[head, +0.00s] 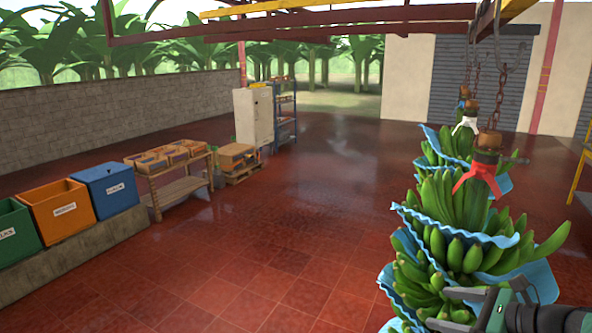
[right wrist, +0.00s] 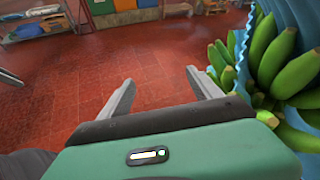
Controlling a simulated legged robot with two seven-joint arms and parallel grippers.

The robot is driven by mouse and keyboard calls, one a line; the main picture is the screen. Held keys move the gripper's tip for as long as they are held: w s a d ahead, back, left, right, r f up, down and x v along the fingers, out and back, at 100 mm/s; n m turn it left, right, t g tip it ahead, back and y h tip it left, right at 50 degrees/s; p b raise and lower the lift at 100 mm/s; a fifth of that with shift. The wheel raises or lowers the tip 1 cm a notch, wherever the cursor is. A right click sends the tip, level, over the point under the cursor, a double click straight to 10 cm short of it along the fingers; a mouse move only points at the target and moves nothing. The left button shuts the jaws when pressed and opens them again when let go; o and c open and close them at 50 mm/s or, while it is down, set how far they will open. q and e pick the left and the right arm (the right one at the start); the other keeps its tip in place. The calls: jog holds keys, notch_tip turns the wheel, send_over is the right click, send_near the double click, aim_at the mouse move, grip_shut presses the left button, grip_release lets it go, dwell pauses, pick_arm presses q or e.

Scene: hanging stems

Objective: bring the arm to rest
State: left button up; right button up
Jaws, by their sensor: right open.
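My right gripper (head: 452,309) is at the lower right of the head view, in front of the nearest hanging banana stem (head: 462,247). In the right wrist view its two fingers (right wrist: 160,92) are spread apart with only floor between them. The stem's green bananas (right wrist: 270,65) and blue sheet (right wrist: 300,25) are close to the right finger; I cannot tell whether they touch. In the head view a red ribbon (head: 478,178) is tied near the stem's top. My left gripper is not in view.
More stems hang behind on chains (head: 474,80), one with a white ribbon (head: 466,125). Green (head: 18,238), orange (head: 62,211) and blue (head: 106,188) bins stand on a ledge at the left, beside a wooden table (head: 178,189) with crates. The red tiled floor (head: 270,235) between is clear.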

jog(key=s+a+f+n+g+h+b, duration=0.1)
jog(key=s+a+f+n+g+h, duration=0.15)
jog(key=s+a+f+n, duration=0.35)
jog(key=s+a+f+n+g+h, duration=0.15)
jog(key=a+f+n+g, duration=0.25)
jog(key=a+f, duration=0.4)
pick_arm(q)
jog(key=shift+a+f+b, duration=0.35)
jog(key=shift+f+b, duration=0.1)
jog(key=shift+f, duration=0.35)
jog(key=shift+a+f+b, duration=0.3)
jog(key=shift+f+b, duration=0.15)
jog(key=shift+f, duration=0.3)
pick_arm(e)
jog(key=s+a+f+n+h, duration=0.1)
jog(key=s+a+f+n, duration=0.1)
jog(key=s+f+n, duration=0.2)
jog(key=s+a+f+n+g+h, duration=0.1)
jog(key=s+a+f+n+h, duration=0.1)
jog(key=s+f+n, duration=0.3)
jog(key=shift+s+n+h, duration=0.3)
jog(key=shift+s+n, duration=1.3)
jog(key=shift+n, duration=1.9)
